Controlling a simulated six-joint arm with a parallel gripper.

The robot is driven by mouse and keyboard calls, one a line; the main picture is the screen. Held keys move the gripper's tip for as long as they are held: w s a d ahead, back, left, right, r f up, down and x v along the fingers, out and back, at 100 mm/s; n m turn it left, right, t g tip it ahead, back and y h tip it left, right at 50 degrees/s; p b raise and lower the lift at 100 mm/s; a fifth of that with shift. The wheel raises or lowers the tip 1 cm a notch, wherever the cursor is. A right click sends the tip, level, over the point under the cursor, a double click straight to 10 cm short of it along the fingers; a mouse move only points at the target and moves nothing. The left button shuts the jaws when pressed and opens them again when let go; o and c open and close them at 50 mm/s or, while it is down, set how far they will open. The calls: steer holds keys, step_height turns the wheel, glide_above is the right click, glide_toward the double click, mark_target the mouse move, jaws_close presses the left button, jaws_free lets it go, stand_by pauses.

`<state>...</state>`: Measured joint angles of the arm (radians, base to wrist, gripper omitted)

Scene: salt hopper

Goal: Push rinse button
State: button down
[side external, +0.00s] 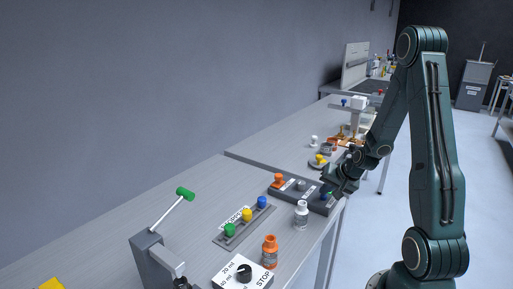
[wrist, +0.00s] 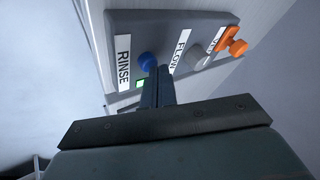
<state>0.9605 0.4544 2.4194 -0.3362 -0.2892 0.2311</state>
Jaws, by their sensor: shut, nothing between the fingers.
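The dark grey control panel (side external: 312,203) lies on the bench and also shows in the wrist view (wrist: 175,22). Its RINSE label (wrist: 123,62) stands beside a round blue button (wrist: 147,61) and a small lit green square (wrist: 140,83). The blue button also shows in the side view (side external: 325,195). My gripper (wrist: 159,72) is shut and empty, its fingertips just right of the blue button in the wrist view. I cannot tell whether they touch the panel or button. In the side view my gripper (side external: 331,192) is at the panel's right end.
The panel also has a grey FLOW knob (wrist: 199,58) and an orange knob (wrist: 233,43). A white bottle (side external: 301,214) stands close in front of the panel. An orange bottle (side external: 270,251), a strip with green, yellow and blue knobs (side external: 247,216) and a STOP box (side external: 244,276) are nearer the camera.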

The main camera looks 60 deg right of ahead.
mark_target(325, 196)
steer(key=shift+r, duration=3.05)
steer(key=a+r+n+y, duration=0.1)
steer(key=a+r+n, duration=0.35)
steer(key=a, duration=0.45)
steer(key=a+r+n+y, duration=0.1)
steer(key=a+r+n, duration=0.2)
steer(key=a+r, duration=0.45)
steer(key=s+a+r+n, duration=0.2)
steer(key=s+a+n, duration=0.1)
steer(key=s+a, duration=0.2)
steer(key=s+a+r+n+g, duration=0.1)
steer(key=s+a+n, duration=0.2)
steer(key=s+a, duration=0.3)
steer(key=shift+s+a+r+y, duration=0.25)
steer(key=shift+s+r+y, duration=0.15)
steer(key=shift+s, duration=0.1)
